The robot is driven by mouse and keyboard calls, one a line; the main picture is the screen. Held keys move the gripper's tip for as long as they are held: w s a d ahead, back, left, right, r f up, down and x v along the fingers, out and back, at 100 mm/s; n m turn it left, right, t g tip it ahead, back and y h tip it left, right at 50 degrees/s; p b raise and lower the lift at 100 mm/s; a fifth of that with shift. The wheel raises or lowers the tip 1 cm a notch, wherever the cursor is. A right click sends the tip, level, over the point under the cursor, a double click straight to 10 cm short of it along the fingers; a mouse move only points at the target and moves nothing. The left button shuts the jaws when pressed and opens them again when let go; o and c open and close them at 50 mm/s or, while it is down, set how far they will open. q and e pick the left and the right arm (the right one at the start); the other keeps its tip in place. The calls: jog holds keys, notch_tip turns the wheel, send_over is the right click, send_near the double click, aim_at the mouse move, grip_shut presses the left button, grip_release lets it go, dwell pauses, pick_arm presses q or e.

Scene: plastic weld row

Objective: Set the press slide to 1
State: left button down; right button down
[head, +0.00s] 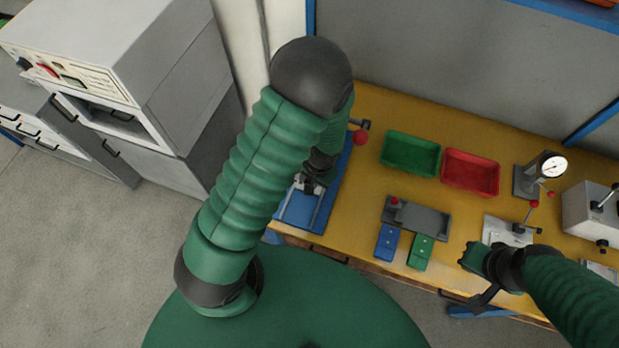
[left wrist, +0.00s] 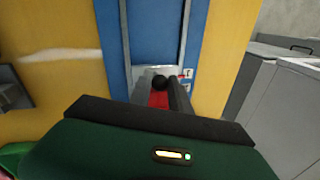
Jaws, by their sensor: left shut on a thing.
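The press slide stands on a blue base plate (head: 326,216) at the left end of the yellow workbench. Two pale rails run along the plate. The left wrist view shows the blue plate (left wrist: 155,30), a pale carriage edge between the rails and a black knob (left wrist: 161,82) with red below it. Small labels (left wrist: 187,80) sit beside the right rail, too small to read. My left gripper (head: 309,187) is down at the rails, shut on the slide's knob, mostly hidden by my arm. My right gripper (head: 472,257) is over the bench's front edge; its opening is unclear.
A red ball (head: 360,138) sits beside the plate's far end. A green tray (head: 411,154) and a red tray (head: 470,173) stand further right. A grey fixture (head: 418,217) with blue (head: 388,242) and green (head: 420,252) blocks lies in front. A dial gauge (head: 552,166) stands at the right.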

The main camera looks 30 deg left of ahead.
pick_arm(q)
jog(key=c, duration=1.2)
grip_release()
jog(key=shift+w, duration=0.1)
jog(key=shift+r, duration=0.15)
notch_tip(320, 180, up, 11)
jog(key=d, duration=0.2)
jog(key=shift+d+r+p, duration=0.2)
jog(key=shift+p, duration=0.1)
jog(key=shift+w, duration=0.15)
